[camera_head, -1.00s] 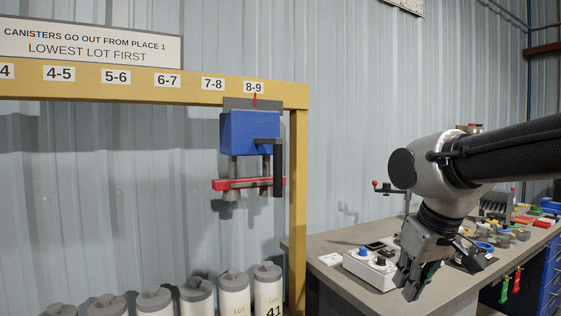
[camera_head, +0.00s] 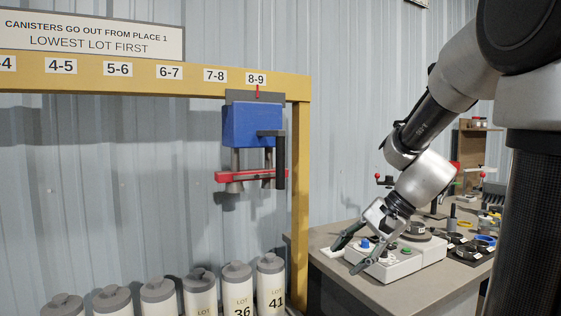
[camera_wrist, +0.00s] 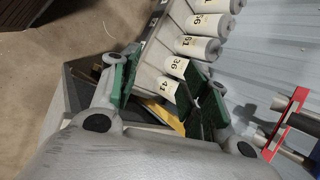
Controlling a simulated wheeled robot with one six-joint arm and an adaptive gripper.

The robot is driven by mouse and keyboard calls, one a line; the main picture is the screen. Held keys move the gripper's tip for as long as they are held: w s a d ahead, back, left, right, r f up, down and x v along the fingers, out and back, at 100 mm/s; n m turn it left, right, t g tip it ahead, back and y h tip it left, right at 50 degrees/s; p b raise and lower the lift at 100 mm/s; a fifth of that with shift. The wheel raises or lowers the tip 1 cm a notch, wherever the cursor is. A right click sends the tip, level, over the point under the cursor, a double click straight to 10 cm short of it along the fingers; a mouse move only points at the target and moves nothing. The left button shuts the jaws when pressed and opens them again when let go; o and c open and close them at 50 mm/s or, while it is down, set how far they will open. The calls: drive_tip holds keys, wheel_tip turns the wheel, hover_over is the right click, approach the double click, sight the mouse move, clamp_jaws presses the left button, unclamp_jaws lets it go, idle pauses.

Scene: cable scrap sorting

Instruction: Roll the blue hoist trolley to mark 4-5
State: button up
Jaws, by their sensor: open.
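The blue hoist trolley (camera_head: 250,126) hangs from the yellow beam (camera_head: 130,78) at its right end. Its red pointer (camera_head: 257,91) is at the 8-9 label. A black upright handle (camera_head: 280,160) is on its right side, and a red bar (camera_head: 240,176) is below it. The 4-5 label (camera_head: 61,66) is far to the left on the beam. My gripper (camera_head: 350,255) is open and empty over the bench's near left corner, right of the yellow post and below the trolley. In the wrist view its fingers (camera_wrist: 160,90) are spread, and the red bar (camera_wrist: 290,122) shows at right.
White canisters with grey lids (camera_head: 200,290) stand in a row below the beam, one marked LOT 41. The yellow post (camera_head: 299,200) stands between trolley and bench. The beam left of the trolley is clear.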

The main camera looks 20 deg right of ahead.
drive_tip(key=w+a+r+m+t+y, duration=0.35)
drive_tip(key=w+r+m, duration=0.4)
drive_tip(key=w, duration=0.45)
drive_tip(key=m+t+y, duration=0.3)
drive_tip(key=m+t, duration=0.2)
drive_tip(key=m, duration=0.3)
approach(281, 160)
drive_tip(key=w+a, duration=0.1)
drive_tip(key=w, duration=0.2)
drive_tip(key=x, duration=0.8)
drive_tip(key=shift+s+a, duration=0.1)
clamp_jaws()
